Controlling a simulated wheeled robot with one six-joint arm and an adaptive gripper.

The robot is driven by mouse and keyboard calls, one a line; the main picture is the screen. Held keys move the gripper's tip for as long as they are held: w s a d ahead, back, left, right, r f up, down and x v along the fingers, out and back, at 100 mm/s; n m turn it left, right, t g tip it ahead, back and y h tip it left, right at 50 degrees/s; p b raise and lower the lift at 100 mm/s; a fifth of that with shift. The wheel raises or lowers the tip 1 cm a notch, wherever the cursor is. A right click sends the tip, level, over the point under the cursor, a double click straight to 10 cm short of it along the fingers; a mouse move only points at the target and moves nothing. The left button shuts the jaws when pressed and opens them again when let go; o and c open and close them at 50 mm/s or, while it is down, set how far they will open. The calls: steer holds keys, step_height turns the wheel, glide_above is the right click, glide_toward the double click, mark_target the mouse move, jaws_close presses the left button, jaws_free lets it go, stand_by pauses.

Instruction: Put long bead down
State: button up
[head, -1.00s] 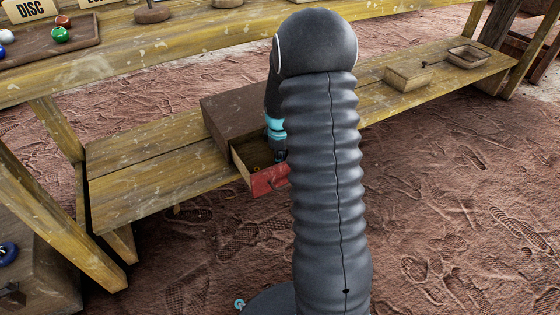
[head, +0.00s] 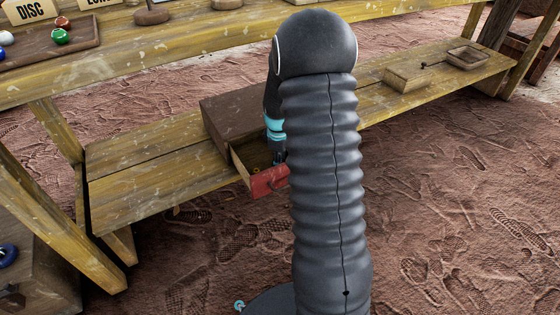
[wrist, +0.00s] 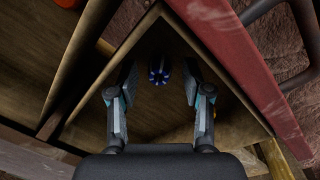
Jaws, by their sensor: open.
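A small dark blue ribbed bead (wrist: 159,72) shows in the wrist view on the floor of the open drawer, between and beyond my fingertips. I cannot tell its length from this angle. My gripper (wrist: 160,86) is open, its two fingers spread to either side of the bead with gaps between. In the head view the gripper (head: 279,157) reaches down into the drawer and is mostly hidden by my arm. The drawer has a red front (head: 268,181) with a dark handle and is pulled out from a brown cabinet (head: 225,115).
The cabinet stands on a low wooden shelf (head: 140,185). A wooden box (head: 408,79) and a shallow tray (head: 467,56) stand further right on it. The upper table bears a tray (head: 85,42) with several balls and label signs. Drawer walls closely surround my fingers.

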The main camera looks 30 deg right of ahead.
steer(key=r, duration=0.4)
steer(key=r+p, duration=0.1)
steer(key=r, duration=0.1)
steer(key=shift+s+a+r, duration=0.2)
steer(key=shift+a+r, duration=0.05)
steer(key=shift+r, duration=0.15)
steer(key=s+a+r+m+t, duration=0.2)
steer(key=s+a+r+m, duration=0.1)
steer(key=s+a+r, duration=0.5)
steer(key=s+a+r+m+t, duration=0.1)
steer(key=s+a+r+m, duration=0.3)
steer(key=s+r, duration=0.55)
steer(key=s+a+r+m+t, duration=0.1)
steer(key=s+a, duration=0.3)
steer(key=s, duration=0.5)
steer(key=shift+s+a+r+m+t+y, duration=0.3)
steer(key=shift+a+r+m+t, duration=0.15)
steer(key=shift+m, duration=0.25)
